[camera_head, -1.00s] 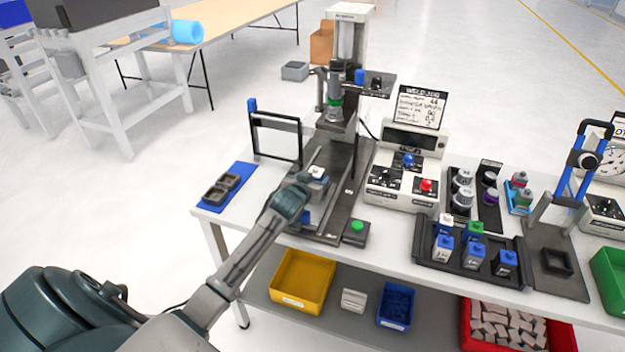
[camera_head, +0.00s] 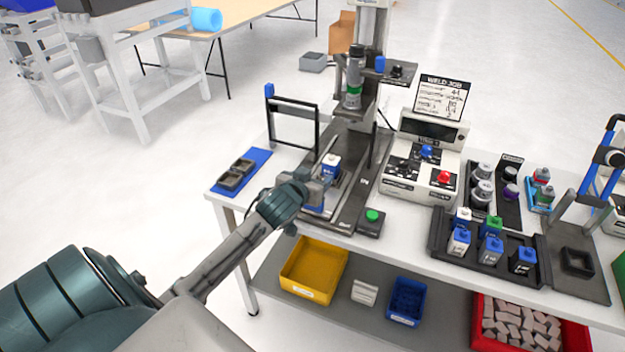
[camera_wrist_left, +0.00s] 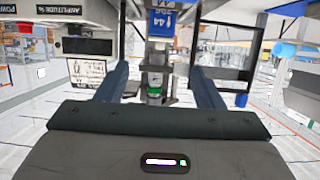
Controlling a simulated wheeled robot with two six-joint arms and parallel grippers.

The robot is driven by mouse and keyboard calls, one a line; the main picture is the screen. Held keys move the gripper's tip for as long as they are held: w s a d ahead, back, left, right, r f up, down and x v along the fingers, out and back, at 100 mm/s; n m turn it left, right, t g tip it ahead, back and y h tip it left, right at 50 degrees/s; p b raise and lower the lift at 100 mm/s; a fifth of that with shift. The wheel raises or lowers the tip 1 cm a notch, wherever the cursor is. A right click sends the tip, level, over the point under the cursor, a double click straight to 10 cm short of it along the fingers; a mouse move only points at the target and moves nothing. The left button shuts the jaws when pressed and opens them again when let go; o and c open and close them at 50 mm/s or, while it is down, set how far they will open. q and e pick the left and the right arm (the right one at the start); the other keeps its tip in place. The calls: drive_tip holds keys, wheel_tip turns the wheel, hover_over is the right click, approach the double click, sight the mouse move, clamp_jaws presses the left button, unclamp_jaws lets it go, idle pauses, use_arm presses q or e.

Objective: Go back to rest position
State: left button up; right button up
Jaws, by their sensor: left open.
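My left arm comes in from the lower left in the head view. Its gripper (camera_head: 322,186) is open, at the front of the press station (camera_head: 352,200) on the white table. A small blue-and-white bottle (camera_head: 331,163) stands upright at the station, just beyond the fingertips. In the left wrist view, the two fingers (camera_wrist_left: 161,88) are spread with clear space between them. The blue labelled bottle (camera_wrist_left: 163,20) shows past the tips at the top. I cannot tell from the head view how far the fingers are from it. My right gripper is not in view.
A black-framed guard (camera_head: 293,122) stands left of the station, near a blue mat with a dark tray (camera_head: 238,173). A control box (camera_head: 424,165) and a rack of bottles (camera_head: 487,240) stand to the right. Bins, including a yellow one (camera_head: 313,270), sit below.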

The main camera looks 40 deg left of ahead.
use_arm(q)
drive_tip(key=shift+s+r, duration=0.1)
drive_tip(key=shift+s, duration=0.15)
idle(0.3)
drive_tip(key=s+d+f+m+g+h, duration=0.1)
drive_tip(key=s+d+f+g, duration=0.3)
drive_tip(key=s, duration=0.6)
drive_tip(key=s+d+f+m+g+h, duration=0.1)
drive_tip(key=s+d+f+g, duration=0.35)
drive_tip(key=s, duration=0.65)
drive_tip(key=s+d+f+m+g, duration=0.2)
drive_tip(key=s+d+f, duration=0.3)
drive_tip(key=s, duration=0.5)
drive_tip(key=a+f, duration=0.3)
drive_tip(key=f, duration=2.7)
drive_tip(key=s+a+f+g, duration=0.1)
drive_tip(key=s+f+g, duration=0.1)
drive_tip(key=s+f, duration=1.6)
wheel_tip(320, 180, down, 2)
drive_tip(key=shift+a+f+n, duration=0.25)
drive_tip(key=shift+a+n, duration=0.05)
drive_tip(key=shift+n, duration=0.1)
